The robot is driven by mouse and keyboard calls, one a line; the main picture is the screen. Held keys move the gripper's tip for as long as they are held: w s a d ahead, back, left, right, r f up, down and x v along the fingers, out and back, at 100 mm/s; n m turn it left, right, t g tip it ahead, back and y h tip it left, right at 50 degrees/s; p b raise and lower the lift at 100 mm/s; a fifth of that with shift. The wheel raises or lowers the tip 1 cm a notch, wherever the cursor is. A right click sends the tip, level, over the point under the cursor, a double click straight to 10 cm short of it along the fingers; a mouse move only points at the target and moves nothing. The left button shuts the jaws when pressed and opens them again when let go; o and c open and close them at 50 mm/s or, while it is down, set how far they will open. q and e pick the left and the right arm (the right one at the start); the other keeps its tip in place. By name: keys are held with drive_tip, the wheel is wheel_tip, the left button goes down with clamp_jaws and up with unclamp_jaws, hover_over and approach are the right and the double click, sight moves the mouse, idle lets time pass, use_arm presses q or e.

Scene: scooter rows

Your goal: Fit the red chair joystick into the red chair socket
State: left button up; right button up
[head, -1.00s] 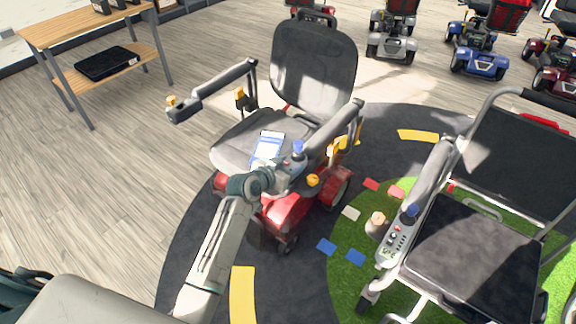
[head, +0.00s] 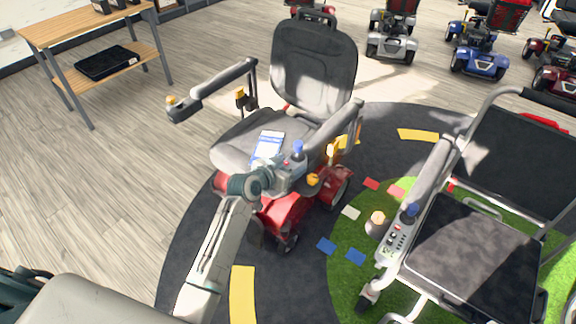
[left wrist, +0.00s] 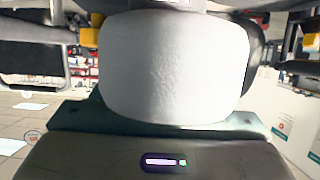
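The red chair (head: 318,68) stands on the dark mat with a grey seat and back. The red chair joystick (head: 289,176), a grey box with a blue knob, is at the front of its right-hand armrest. Whether it sits in the socket cannot be told; the socket is hidden. My left gripper (head: 268,177) reaches the near left side of the box and seems to touch it. Its fingers are hidden. In the left wrist view a pale rounded shape (left wrist: 175,65) fills the middle, too close to identify. My right gripper is not in view.
A second wheelchair (head: 470,250) with its own joystick box (head: 396,240) stands close on the right. A wooden table (head: 85,22) stands far left.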

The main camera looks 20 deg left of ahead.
use_arm(q)
drive_tip(key=shift+o, duration=0.5)
drive_tip(key=shift+f, duration=0.15)
drive_tip(key=shift+s, duration=0.25)
drive_tip(key=v, duration=1)
drive_tip(key=shift+w, duration=0.1)
drive_tip(key=shift+s+a+r, duration=0.15)
drive_tip(key=shift+s+r, duration=0.1)
drive_tip(key=shift+r, duration=0.1)
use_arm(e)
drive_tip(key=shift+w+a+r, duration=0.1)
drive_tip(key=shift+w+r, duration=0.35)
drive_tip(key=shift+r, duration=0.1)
use_arm(q)
drive_tip(key=shift+f, duration=0.1)
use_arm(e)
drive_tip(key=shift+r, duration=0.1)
